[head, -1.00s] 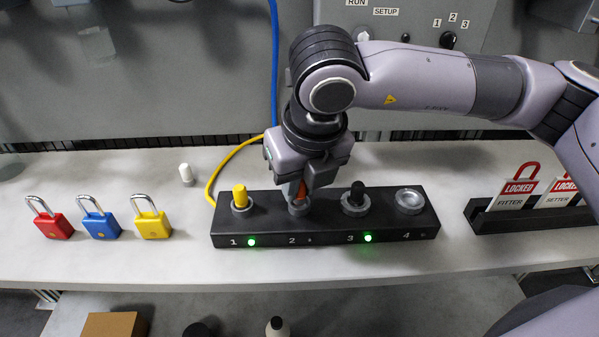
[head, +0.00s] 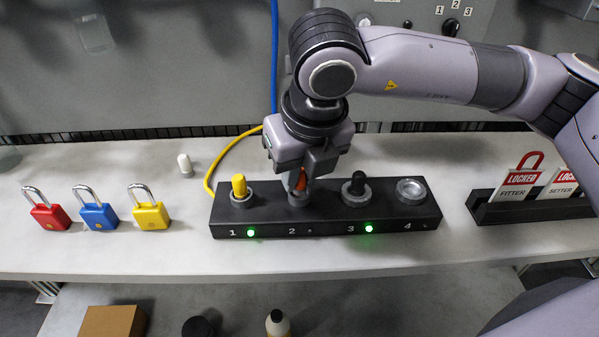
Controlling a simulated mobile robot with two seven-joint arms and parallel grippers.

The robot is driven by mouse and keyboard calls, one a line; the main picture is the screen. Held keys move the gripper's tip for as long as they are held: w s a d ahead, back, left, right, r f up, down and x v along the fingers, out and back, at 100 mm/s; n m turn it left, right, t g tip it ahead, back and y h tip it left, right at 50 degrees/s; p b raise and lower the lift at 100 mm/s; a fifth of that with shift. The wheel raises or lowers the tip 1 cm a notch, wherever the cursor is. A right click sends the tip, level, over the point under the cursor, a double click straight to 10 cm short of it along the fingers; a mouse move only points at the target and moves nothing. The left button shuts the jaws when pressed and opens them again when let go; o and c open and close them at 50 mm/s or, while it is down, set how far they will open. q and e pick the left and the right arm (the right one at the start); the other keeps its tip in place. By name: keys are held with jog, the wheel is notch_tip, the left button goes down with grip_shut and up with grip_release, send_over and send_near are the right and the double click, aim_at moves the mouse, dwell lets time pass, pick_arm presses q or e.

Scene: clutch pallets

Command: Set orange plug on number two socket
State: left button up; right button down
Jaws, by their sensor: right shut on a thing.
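A black socket block (head: 330,228) lies on the bench with sockets numbered 1 to 4. My right gripper (head: 298,183) points down over socket two (head: 299,199) and is shut on the orange plug (head: 300,180). The plug is upright and mostly hidden by the fingers. Its lower end is at the socket's ring; I cannot tell how deep it sits. A yellow plug (head: 239,186) stands in socket one and a black plug (head: 357,184) in socket three. Socket four (head: 410,190) is empty. Green lights show at 1 and 3; the one at 2 is dark. My left gripper is not in view.
Red (head: 49,217), blue (head: 99,217) and yellow (head: 150,216) padlocks stand at the left. A white plug (head: 185,164) is behind them. A yellow cable (head: 219,165) curves behind the block. A tag rack (head: 520,210) is at the right.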

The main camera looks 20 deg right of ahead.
dwell(0.6)
jog(key=shift+b, duration=0.45)
dwell(0.4)
jog(key=shift+f+b, duration=0.3)
jog(key=shift+b, duration=0.1)
jog(key=shift+r, duration=0.25)
jog(key=shift+r, duration=0.5)
jog(key=shift+r, duration=0.1)
